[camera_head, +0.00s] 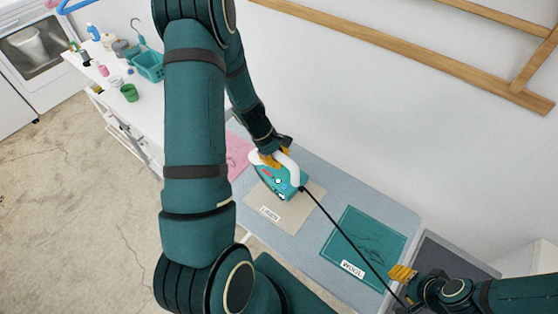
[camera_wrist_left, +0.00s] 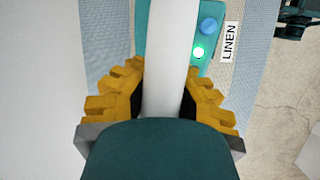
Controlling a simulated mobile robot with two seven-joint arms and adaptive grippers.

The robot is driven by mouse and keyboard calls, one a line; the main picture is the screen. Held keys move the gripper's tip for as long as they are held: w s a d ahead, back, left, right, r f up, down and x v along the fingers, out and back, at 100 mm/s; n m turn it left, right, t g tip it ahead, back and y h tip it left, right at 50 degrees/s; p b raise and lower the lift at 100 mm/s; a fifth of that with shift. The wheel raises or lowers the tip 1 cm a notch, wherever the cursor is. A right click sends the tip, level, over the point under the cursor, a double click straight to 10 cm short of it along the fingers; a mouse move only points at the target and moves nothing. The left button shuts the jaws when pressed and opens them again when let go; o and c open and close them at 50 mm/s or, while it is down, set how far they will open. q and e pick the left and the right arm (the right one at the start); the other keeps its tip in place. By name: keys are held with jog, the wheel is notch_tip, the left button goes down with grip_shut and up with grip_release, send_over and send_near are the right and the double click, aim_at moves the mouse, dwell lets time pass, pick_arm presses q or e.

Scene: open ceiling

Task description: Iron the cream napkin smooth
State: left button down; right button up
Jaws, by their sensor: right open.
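The cream napkin (camera_head: 299,214) lies flat on the blue-grey ironing board (camera_head: 345,185), with a LINEN label on its near edge. A teal iron with a white handle (camera_head: 290,165) is over the napkin and hides part of it. I cannot tell whether its soleplate touches the cloth. My left gripper (camera_head: 270,156) is shut on the handle; in the left wrist view its yellow fingers flank the white handle (camera_wrist_left: 170,70). A green light and a blue knob show on the iron there. My right gripper (camera_head: 402,273) is open and empty at the lower right.
A teal cloth (camera_head: 340,240) labelled WOOL lies right of the napkin, and a pink cloth (camera_head: 238,152) lies left. The iron's black cord (camera_head: 345,238) crosses the teal cloth. A white shelf (camera_head: 130,112) with bottles stands left. A wooden rack (camera_head: 440,62) is on the wall.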

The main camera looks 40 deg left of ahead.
aim_at(278, 151)
pick_arm(q)
jog(key=shift+a+r, duration=0.2)
jog(key=shift+r, duration=0.7)
jog(key=shift+d+r+p, duration=0.15)
jog(key=shift+r+p, duration=0.15)
jog(key=shift+r, duration=0.55)
